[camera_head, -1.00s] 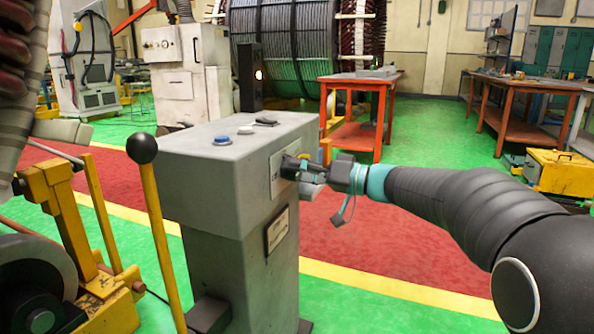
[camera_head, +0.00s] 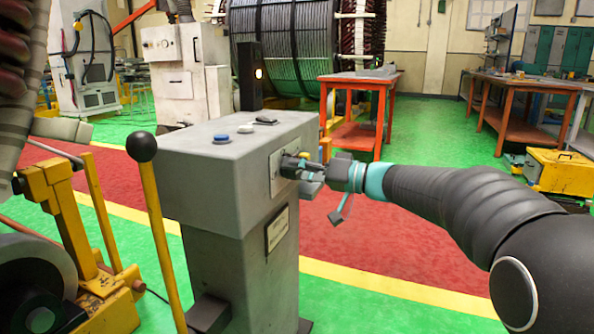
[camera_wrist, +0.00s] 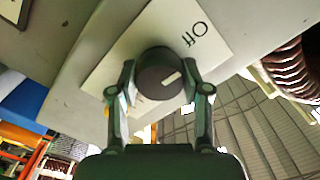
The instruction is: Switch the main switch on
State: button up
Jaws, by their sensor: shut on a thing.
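The main switch is a dark round knob (camera_wrist: 158,75) with a short white mark on its face. It sits on a pale plate (camera_wrist: 222,42) on the side of the grey console (camera_head: 205,190). The white mark lies on the knob's right part, slanting up to the right. My gripper (camera_wrist: 158,82) is shut on the knob, one finger on each side. In the head view my gripper (camera_head: 301,167) reaches the console's side plate from the right. The plate's lower lettering is hidden by my fingers.
The console top carries a blue button (camera_head: 221,139), a white button (camera_head: 245,129) and a small black part (camera_head: 266,121). A black-knobbed yellow lever (camera_head: 160,240) stands in front. An orange table (camera_head: 357,79) stands behind. Green and red floor is free right of the console.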

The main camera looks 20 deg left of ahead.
jog(key=m, duration=0.8)
jog(key=shift+m+p, duration=0.3)
jog(key=shift+p, duration=0.05)
jog(key=m+p, duration=0.2)
jog(key=m, duration=0.3)
jog(key=shift+p, duration=0.4)
jog(key=shift+f+m+p, duration=0.1)
jog(key=shift+m+p, duration=0.95)
jog(key=shift+m, duration=0.75)
jog(key=o, duration=1.2)
jog(key=shift+c, duration=0.2)
jog(key=shift+d, duration=0.1)
